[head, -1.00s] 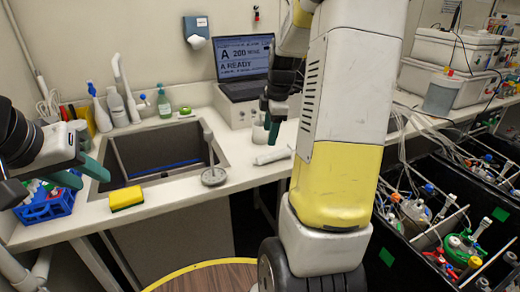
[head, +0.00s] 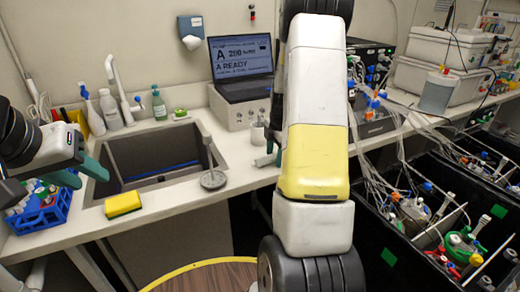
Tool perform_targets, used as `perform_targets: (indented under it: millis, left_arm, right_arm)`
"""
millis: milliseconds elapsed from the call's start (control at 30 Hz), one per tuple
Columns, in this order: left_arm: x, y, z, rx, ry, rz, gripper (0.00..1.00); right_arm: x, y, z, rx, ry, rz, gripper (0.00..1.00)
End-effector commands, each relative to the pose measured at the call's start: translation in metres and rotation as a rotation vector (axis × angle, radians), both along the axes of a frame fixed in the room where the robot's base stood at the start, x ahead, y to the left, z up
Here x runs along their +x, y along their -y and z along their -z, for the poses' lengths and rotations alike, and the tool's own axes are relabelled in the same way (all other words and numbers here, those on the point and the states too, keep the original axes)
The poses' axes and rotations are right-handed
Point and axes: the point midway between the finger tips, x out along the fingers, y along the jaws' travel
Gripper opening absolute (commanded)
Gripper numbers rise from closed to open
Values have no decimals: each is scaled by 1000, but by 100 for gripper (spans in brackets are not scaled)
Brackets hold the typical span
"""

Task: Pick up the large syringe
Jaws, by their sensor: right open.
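The large syringe (head: 264,161) is a pale, slim thing lying on the white counter, right of the sink. Only its left part shows; my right arm covers the rest. My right gripper (head: 277,152) is mostly hidden behind that arm. A dark finger shows beside the syringe, at its right end; I cannot tell whether it touches it. The jaws are open. My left gripper (head: 82,173) is at the left, over the counter near the blue rack, with its green-tipped fingers apart and nothing between them.
The sink (head: 150,180) has a yellow sponge (head: 123,204) and a grey round-based stand (head: 213,179) at its rim. A laptop (head: 241,65) stands behind. A blue rack (head: 45,213) is at the left. Black bins with bioreactor vessels (head: 415,210) fill the right.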

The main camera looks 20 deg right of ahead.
Motion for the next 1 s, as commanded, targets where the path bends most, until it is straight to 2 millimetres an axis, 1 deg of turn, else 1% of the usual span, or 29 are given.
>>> perform_targets:
  millis: [167, 267, 400, 467, 767, 867, 1000]
  left_arm:
    - [0, 0, 0, 0, 0, 0, 36]
    - [0, 0, 0, 0, 0, 0, 36]
    - [0, 0, 0, 0, 0, 0, 36]
    - [0, 0, 0, 0, 0, 0, 36]
    - [0, 0, 0, 0, 0, 0, 36]
    - [0, 0, 0, 0, 0, 0, 36]
    - [0, 0, 0, 0, 0, 0, 36]
  right_arm:
    - [0, 0, 0, 0, 0, 0, 55]
    - [0, 0, 0, 0, 0, 0, 37]
    - [0, 0, 0, 0, 0, 0, 10]
    - [0, 0, 0, 0, 0, 0, 0]
    - [0, 0, -1, 0, 1, 0, 0]
    - [0, 0, -5, 1, 2, 0, 0]
    - [1, 0, -18, 0, 3, 0, 0]
